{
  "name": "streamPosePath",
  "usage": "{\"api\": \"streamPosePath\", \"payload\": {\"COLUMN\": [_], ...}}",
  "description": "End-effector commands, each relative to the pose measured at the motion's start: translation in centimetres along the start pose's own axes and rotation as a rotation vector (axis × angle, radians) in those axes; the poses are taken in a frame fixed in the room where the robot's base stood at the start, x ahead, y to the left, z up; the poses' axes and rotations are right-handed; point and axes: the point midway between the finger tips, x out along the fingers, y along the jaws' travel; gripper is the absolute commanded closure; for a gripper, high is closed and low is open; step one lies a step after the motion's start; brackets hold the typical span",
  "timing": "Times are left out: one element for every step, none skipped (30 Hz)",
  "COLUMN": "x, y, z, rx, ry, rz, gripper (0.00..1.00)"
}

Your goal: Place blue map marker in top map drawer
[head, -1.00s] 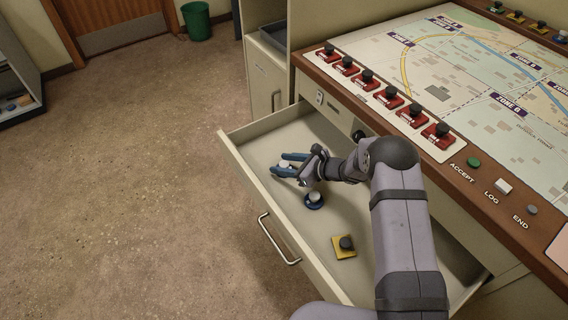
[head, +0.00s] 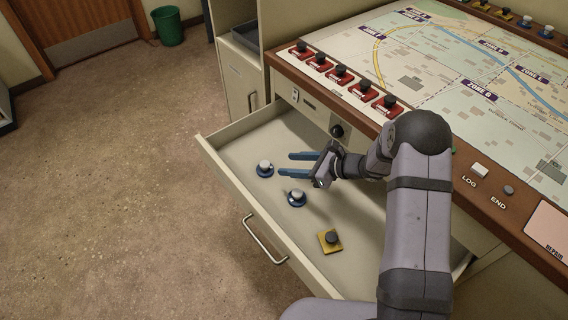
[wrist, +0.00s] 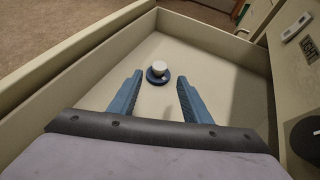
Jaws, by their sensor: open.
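A second blue marker (head: 297,198) stands upright nearer the middle of the drawer, below my gripper in the head view. My gripper (head: 284,165) is open and empty inside the drawer area, its blue fingers pointing left, apart from both markers. The wrist view shows the open fingers (wrist: 158,84) with nothing between them.
A yellow marker (head: 330,241) with a dark knob sits in the drawer's near part.

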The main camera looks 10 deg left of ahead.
Motion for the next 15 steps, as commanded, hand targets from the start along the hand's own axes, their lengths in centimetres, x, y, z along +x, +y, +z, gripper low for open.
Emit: {"api": "streamPosePath", "payload": {"x": [-0.3,-0.3,-0.5,-0.5,-0.5,-0.5,-0.5,-0.5,-0.5,-0.6,-0.6,-0.8,-0.9,-1.1,-1.4], "y": [0.0,0.0,0.0,0.0,0.0,0.0,0.0,0.0,0.1,0.1,0.2,0.4,0.7,1.0,1.6], "z": [0.0,0.0,0.0,0.0,0.0,0.0,0.0,0.0,0.0,0.1,0.1,0.2,0.3,0.4,0.6], "rx": [0.001,0.001,0.001,0.0,0.0,0.0,0.0,0.0,-0.001,-0.004,-0.009,-0.022,-0.035,-0.051,-0.083], "ry": [0.0,0.0,0.0,0.0,0.0,0.0,0.0,0.0,0.001,0.002,0.004,0.009,0.015,0.023,0.036], "rz": [0.0,0.0,0.0,0.0,0.0,0.0,0.0,0.0,0.001,0.002,0.005,0.013,0.02,0.03,0.047], "gripper": [0.56,0.56,0.56,0.56,0.56,0.56,0.56,0.56,0.56,0.56,0.56,0.56,0.56,0.56,0.56]}}
